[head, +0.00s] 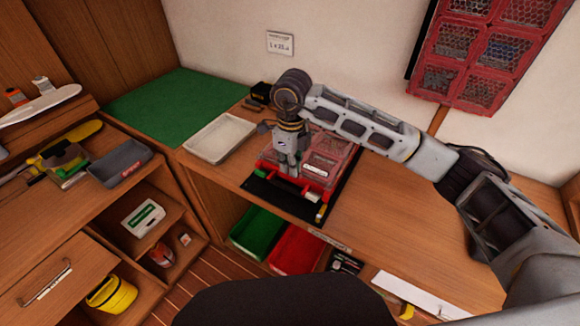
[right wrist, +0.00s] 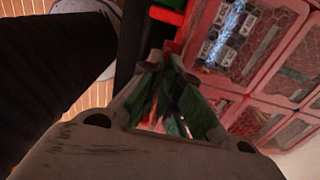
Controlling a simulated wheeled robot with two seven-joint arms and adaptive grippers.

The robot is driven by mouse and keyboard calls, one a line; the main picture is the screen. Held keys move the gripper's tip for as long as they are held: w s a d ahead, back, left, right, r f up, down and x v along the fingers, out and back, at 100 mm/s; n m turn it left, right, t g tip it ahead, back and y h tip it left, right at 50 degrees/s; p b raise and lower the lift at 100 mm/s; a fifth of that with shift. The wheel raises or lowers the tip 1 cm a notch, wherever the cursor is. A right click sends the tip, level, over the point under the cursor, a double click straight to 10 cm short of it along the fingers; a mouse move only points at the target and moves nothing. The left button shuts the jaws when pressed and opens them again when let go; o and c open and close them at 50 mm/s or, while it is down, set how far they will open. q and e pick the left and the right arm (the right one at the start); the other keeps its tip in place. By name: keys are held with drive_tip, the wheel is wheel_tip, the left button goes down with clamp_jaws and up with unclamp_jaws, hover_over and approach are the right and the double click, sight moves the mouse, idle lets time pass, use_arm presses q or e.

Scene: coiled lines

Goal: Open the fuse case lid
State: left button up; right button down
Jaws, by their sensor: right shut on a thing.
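The fuse case (head: 345,153) is a red case with a clear, patterned lid on a black mat (head: 262,192) on the wooden counter. The lid looks down. In the right wrist view the lid (right wrist: 270,58) fills the upper right, with several red-framed compartments and fuses under it. My right gripper (head: 288,174) points down at the case's front edge. In the wrist view its fingers (right wrist: 166,66) are closed together at the red front edge of the lid; the exact grip is partly hidden. My left gripper is not in view.
A pale tray (head: 219,138) lies left of the case and a small black box (head: 262,93) stands behind. A red compartment rack (head: 480,55) hangs on the wall at right. Green (head: 257,233) and red (head: 296,250) bins sit below the counter. The counter right of the case is clear.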

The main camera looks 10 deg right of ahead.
drive_tip(key=shift+w+r, duration=0.1)
drive_tip(key=shift+r, duration=0.4)
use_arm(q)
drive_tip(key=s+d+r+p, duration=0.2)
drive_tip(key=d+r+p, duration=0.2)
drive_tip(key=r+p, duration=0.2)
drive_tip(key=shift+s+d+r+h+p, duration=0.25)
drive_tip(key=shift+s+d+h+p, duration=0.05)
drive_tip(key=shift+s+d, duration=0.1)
use_arm(e)
drive_tip(key=w+d+r+g+y, duration=0.1)
drive_tip(key=w+d+r, duration=0.1)
drive_tip(key=r, duration=0.6)
drive_tip(key=w+d+r+g+y, duration=0.1)
drive_tip(key=w+d+r+g, duration=0.1)
drive_tip(key=r, duration=0.7)
drive_tip(key=shift+w+d+r, duration=0.3)
drive_tip(key=shift+w+d, duration=0.2)
drive_tip(key=shift+w, duration=0.75)
